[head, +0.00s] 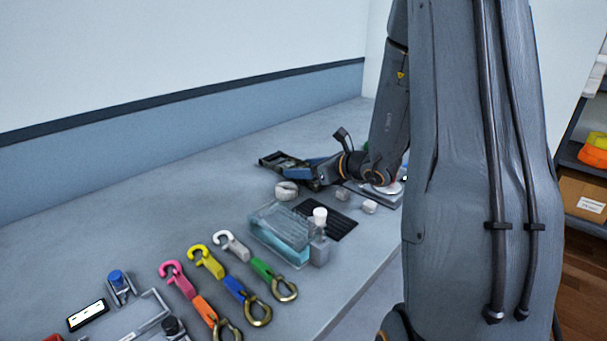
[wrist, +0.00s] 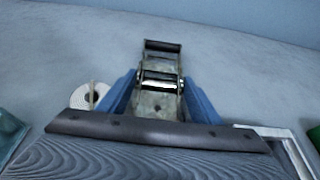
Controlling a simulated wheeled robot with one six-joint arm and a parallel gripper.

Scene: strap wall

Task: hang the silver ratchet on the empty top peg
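The silver ratchet (wrist: 160,85) is a dark, worn metal buckle with a crossbar at its far end. In the wrist view it sits between the two blue fingers of my gripper (wrist: 160,88), which close in on its sides. In the head view the ratchet (head: 279,160) sticks out to the left of my gripper (head: 312,170), over the back part of the grey table. I cannot tell whether it touches the tabletop. No peg shows in either view.
A white roll (head: 286,190), a clear blue-tinted box (head: 280,232) and a small bottle (head: 319,238) stand in front of my gripper. The back left of the table is clear.

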